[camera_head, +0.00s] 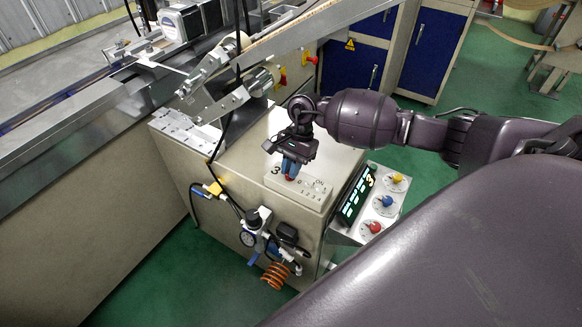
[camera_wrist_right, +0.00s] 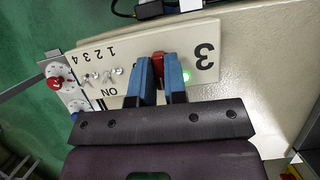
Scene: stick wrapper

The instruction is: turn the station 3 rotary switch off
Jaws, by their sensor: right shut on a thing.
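The station 3 panel (camera_head: 318,200) is a pale box marked 3 on top of the beige cabinet; its face also shows in the right wrist view (camera_wrist_right: 120,52). The red rotary switch (camera_wrist_right: 158,60) sits on it beside the large 3, and a bit of red shows in the head view (camera_head: 289,178). My right gripper (camera_head: 289,168) points down at the panel, its blue fingers (camera_wrist_right: 160,75) shut on the red switch from both sides. The fingers hide much of the switch, so I cannot tell its setting. A green lamp (camera_wrist_right: 186,76) glows beside the fingers. My left gripper is not in view.
Small toggle switches (camera_wrist_right: 102,75) stand on the same panel, near printing 1 2 3 4 and ON. A dark display (camera_head: 355,196) and a side panel with yellow, blue and red knobs (camera_head: 387,201) lie to the right. A conveyor arm (camera_head: 290,40) passes behind.

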